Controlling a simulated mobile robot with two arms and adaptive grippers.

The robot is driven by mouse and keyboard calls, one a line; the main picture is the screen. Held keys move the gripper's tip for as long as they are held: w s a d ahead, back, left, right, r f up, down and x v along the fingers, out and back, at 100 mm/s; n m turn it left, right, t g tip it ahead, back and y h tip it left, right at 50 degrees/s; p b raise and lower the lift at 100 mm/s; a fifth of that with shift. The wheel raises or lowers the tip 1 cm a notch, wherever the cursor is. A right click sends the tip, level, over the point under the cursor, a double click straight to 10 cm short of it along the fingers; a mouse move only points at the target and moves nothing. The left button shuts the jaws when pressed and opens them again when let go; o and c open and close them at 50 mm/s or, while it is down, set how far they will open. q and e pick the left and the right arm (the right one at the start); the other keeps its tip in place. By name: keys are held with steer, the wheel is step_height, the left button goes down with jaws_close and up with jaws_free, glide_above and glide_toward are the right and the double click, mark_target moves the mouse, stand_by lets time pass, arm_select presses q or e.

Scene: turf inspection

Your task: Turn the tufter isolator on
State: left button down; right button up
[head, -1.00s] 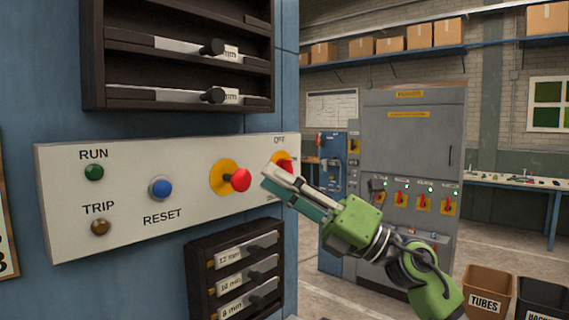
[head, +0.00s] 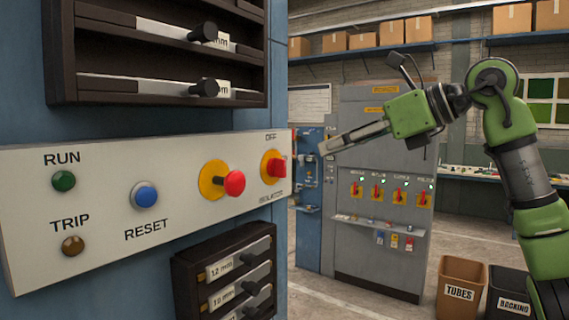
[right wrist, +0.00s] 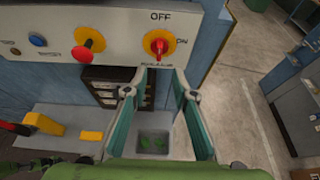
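The isolator is a red rotary handle on a yellow disc (head: 277,167), at the right end of the pale control panel (head: 110,190). In the right wrist view the isolator (right wrist: 158,44) has OFF printed above it and ON to its right. Its red handle looks roughly upright there, but its exact setting is hard to tell. My right gripper (head: 322,149) is to the right of the panel, apart from the isolator. In the right wrist view the right gripper (right wrist: 162,74) has its two fingers apart with nothing between them. My left gripper is not in view.
A red mushroom button (head: 234,183) on a yellow disc sits left of the isolator, with a blue reset button (head: 145,195) further left. Racks of labelled bars are above and below the panel. A grey cabinet (head: 385,125) stands behind; floor space lies between.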

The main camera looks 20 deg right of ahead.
mark_target(285, 165)
steer(key=p+x, duration=0.3)
steer(key=x, duration=0.8)
steer(key=shift+w+a, duration=0.1)
steer(key=shift+a, duration=0.1)
steer(key=shift+w+a+f, duration=0.25)
steer(key=shift+w+a, duration=0.05)
steer(key=shift+w, duration=0.15)
jaws_close()
